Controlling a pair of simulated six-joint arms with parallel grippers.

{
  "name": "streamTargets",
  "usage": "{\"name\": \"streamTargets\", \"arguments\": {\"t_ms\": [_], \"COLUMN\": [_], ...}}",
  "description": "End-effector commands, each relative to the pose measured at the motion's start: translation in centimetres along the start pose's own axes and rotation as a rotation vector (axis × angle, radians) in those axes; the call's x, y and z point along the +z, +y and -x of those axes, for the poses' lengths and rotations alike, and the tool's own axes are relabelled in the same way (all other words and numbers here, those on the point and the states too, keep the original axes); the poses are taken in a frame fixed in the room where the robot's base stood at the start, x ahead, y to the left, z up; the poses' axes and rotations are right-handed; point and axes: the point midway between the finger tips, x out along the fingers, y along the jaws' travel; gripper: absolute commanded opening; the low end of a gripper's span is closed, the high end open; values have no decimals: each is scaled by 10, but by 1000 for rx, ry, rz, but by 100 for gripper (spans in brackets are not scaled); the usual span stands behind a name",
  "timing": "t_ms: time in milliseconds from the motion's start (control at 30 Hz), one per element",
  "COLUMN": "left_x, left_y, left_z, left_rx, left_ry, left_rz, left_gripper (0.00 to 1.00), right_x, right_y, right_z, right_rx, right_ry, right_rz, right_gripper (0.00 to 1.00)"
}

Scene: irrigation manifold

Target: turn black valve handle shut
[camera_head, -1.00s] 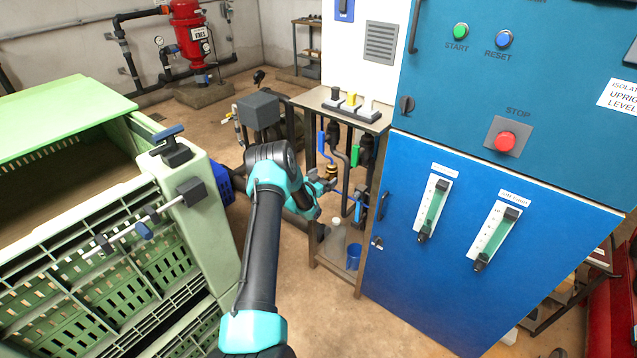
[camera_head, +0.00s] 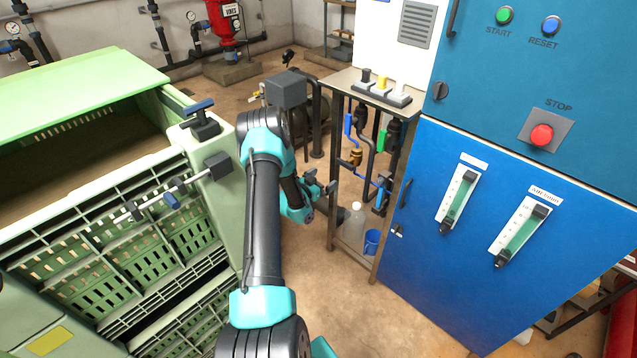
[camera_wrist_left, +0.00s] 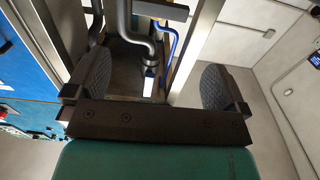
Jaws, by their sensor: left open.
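My left gripper (camera_head: 322,184) is open and empty, just left of the metal stand that holds the pipe manifold. In the left wrist view its two fingers (camera_wrist_left: 153,86) are spread wide, with a dark bent pipe (camera_wrist_left: 135,48) and a blue tube (camera_wrist_left: 168,48) beyond them. On the manifold I see a blue handle (camera_head: 349,125), a green handle (camera_head: 382,140) and a brass fitting (camera_head: 355,157). Dark valve parts (camera_head: 394,132) sit beside the green handle. I cannot tell which dark part is the black valve handle. My right gripper is out of view.
The metal stand (camera_head: 333,150) has posts close to my left gripper. A clear bottle (camera_head: 355,222) and a blue cup (camera_head: 372,242) stand on its low shelf. A blue cabinet (camera_head: 440,270) is at right, a green crate (camera_head: 100,262) at left. Floor between is clear.

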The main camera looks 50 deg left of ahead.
Motion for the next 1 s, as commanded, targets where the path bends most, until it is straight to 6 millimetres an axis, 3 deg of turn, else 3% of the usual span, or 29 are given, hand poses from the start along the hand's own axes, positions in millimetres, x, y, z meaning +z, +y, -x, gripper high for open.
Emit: {"name": "streamTargets", "arguments": {"t_ms": [200,767,867,1000], "left_x": [0,0,4,18], "left_y": [0,2,14,54], "left_z": [20,20,16,4], "left_rx": [-1,2,10,34], "left_ry": [1,-3,-27,-123], "left_rz": [0,3,17,67], "left_gripper": [100,100,100,100], "right_x": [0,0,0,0], "right_y": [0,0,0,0], "right_z": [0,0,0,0], "right_rx": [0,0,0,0], "right_ry": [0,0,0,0], "right_rz": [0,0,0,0], "right_gripper": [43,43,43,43]}}
